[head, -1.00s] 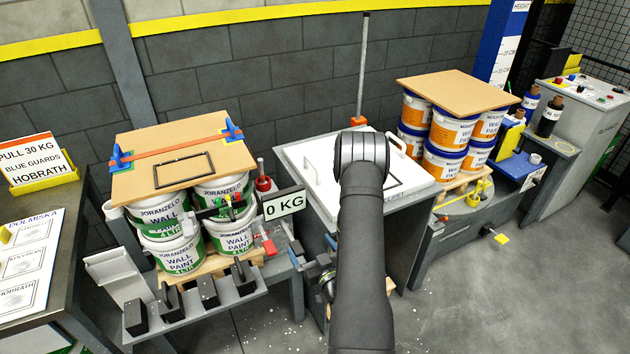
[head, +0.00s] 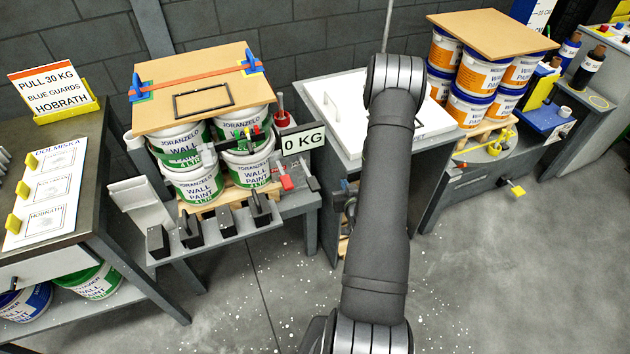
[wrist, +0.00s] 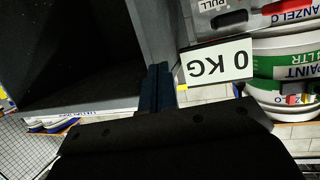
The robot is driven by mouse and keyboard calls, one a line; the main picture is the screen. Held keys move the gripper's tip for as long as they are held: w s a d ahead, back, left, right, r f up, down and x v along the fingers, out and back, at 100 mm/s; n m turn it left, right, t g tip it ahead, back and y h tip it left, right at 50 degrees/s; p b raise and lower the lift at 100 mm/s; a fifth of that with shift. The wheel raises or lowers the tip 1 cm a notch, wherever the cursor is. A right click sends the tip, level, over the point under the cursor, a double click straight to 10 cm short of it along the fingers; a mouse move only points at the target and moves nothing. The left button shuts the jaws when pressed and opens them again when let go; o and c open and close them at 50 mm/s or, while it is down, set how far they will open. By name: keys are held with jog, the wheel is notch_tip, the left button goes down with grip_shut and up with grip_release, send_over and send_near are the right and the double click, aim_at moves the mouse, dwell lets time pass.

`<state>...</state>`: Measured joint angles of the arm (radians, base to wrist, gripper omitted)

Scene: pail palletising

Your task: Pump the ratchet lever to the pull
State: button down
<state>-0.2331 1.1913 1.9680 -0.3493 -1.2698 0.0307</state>
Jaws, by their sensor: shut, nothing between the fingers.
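The display (head: 303,141) reads 0 KG beside the left pallet stack; it also shows upside down in the wrist view (wrist: 216,62). A red-ended lever (head: 286,183) sits just below it, but I cannot tell for certain that it is the ratchet lever. An orange strap (head: 200,74) crosses the brown top board (head: 165,112), with blue guards (head: 250,62) at the board's edges. My gripper (wrist: 160,72) is shut and empty, close beside the display in the wrist view. In the head view my arm hides most of it.
White paint pails (head: 195,183) stand under the board, with dark blocks (head: 222,218) on a shelf in front. A white-topped cabinet (head: 345,100) is right of the display. Open floor (head: 480,280) lies front right.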

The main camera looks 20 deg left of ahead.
jog(key=w+d+f+m+g+h, duration=0.2)
jog(key=w+d+f+m+h, duration=0.15)
jog(key=d+h, duration=0.2)
jog(key=g+h, duration=0.3)
jog(key=g, duration=0.8)
send_near(314, 182)
jog(key=shift+r+n, duration=0.3)
jog(key=shift+n, duration=0.05)
jog(key=shift+f, duration=0.1)
jog(key=shift+s+d+f, duration=0.1)
jog(key=shift+s+f, duration=0.05)
jog(key=shift+f, duration=1.5)
jog(key=shift+s+f, duration=0.15)
jog(key=shift+f, duration=1.55)
jog(key=shift+f, duration=0.1)
